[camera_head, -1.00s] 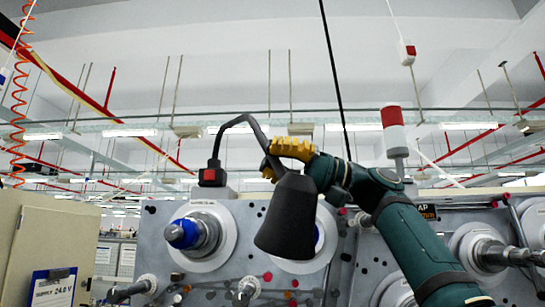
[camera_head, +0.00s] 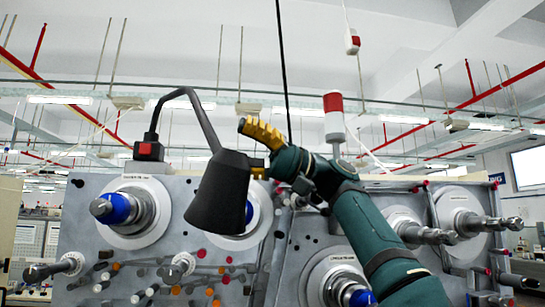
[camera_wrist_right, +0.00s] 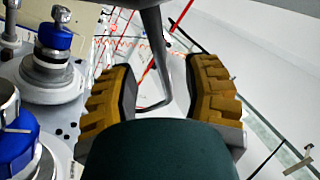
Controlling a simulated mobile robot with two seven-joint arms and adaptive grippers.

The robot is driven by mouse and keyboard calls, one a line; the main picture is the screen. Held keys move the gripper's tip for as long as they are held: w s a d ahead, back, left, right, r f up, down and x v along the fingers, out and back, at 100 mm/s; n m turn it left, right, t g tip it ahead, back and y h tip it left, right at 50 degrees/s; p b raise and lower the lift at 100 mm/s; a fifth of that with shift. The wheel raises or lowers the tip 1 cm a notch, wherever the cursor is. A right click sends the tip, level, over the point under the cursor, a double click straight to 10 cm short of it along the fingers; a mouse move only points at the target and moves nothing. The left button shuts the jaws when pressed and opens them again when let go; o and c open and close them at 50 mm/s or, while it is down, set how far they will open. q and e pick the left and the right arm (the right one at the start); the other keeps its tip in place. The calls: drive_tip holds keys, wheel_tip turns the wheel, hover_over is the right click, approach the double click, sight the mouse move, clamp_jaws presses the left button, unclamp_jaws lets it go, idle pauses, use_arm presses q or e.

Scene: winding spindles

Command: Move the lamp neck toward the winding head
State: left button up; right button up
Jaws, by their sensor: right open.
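The black lamp has a bent neck (camera_head: 205,125) rising from a small box with a red switch (camera_head: 149,151) and a conical shade (camera_head: 218,193) hanging in front of the winding panel. My right gripper (camera_head: 250,150) is open, with yellow ribbed fingers, just right of the neck near the top of the shade. In the right wrist view the neck (camera_wrist_right: 157,55) shows in the gap between the open fingers (camera_wrist_right: 163,72); I cannot tell whether they touch it. The shade partly hides a white spindle disc (camera_head: 262,208). My left gripper is out of view.
A spindle with a blue hub (camera_head: 118,208) stands on the panel at left, below the lamp's box. More spindles (camera_head: 470,228) project at right. A red-and-white beacon (camera_head: 334,118) stands behind my right arm. Small coloured knobs (camera_head: 210,292) dot the lower panel.

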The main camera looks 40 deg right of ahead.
drive_tip(key=v, duration=0.6)
drive_tip(key=shift+d, duration=0.3)
drive_tip(key=shift+f, duration=0.1)
